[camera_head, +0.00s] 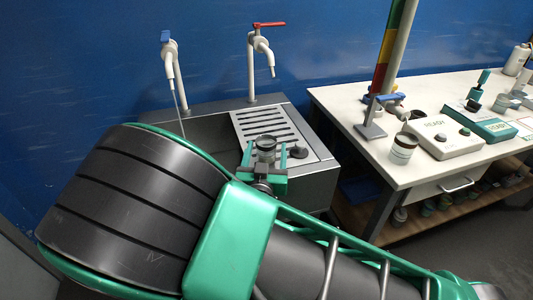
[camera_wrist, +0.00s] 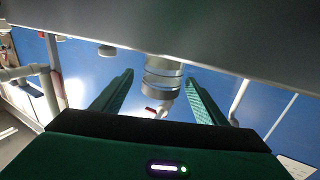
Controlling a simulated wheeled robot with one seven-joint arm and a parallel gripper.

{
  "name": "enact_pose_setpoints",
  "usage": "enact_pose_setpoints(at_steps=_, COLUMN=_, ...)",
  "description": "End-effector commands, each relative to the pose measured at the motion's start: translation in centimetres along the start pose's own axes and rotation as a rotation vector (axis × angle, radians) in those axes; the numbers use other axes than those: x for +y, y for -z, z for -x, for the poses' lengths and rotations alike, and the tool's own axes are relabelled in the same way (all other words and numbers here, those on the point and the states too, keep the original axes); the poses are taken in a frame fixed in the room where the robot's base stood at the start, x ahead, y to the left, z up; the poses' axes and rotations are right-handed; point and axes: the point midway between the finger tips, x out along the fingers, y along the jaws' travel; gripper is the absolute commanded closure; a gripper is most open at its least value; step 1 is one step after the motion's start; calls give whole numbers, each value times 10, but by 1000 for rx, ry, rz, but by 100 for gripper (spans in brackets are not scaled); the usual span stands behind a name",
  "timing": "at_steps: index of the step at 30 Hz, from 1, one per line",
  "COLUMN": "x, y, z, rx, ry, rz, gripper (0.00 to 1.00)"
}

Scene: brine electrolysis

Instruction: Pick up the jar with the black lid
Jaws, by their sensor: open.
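A small glass-like jar (camera_head: 265,147) with a dark upper rim stands at the front of the sink's drainboard. In the wrist view the same jar (camera_wrist: 162,78) appears upside down and looks grey and clear; a black lid on it cannot be made out. My gripper (camera_head: 265,173) is open, with one green finger on each side of the jar. In the wrist view my gripper (camera_wrist: 160,88) shows gaps between both fingers and the jar. A black round piece (camera_head: 298,152), possibly a lid, lies on the drainboard to the right of the jar.
The sink (camera_head: 205,130) has a slotted drainboard (camera_head: 250,118), with a blue-handled tap (camera_head: 170,60) and a red-handled tap (camera_head: 262,50) behind. On the white bench (camera_head: 350,98) at right stand another jar (camera_head: 403,147), a stand (camera_head: 370,130) and a READY device (camera_head: 440,138).

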Motion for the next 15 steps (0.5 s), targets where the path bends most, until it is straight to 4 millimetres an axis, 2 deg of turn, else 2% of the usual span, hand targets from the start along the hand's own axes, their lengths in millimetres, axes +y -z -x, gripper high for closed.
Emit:
enact_pose_setpoints(at_steps=10, x=-3, y=-1, z=-21, rx=0, ry=4, rz=-1, gripper=33)
enact_pose_setpoints(at_steps=15, x=-4, y=-5, z=-44, rx=1, ry=4, rz=0, gripper=33)
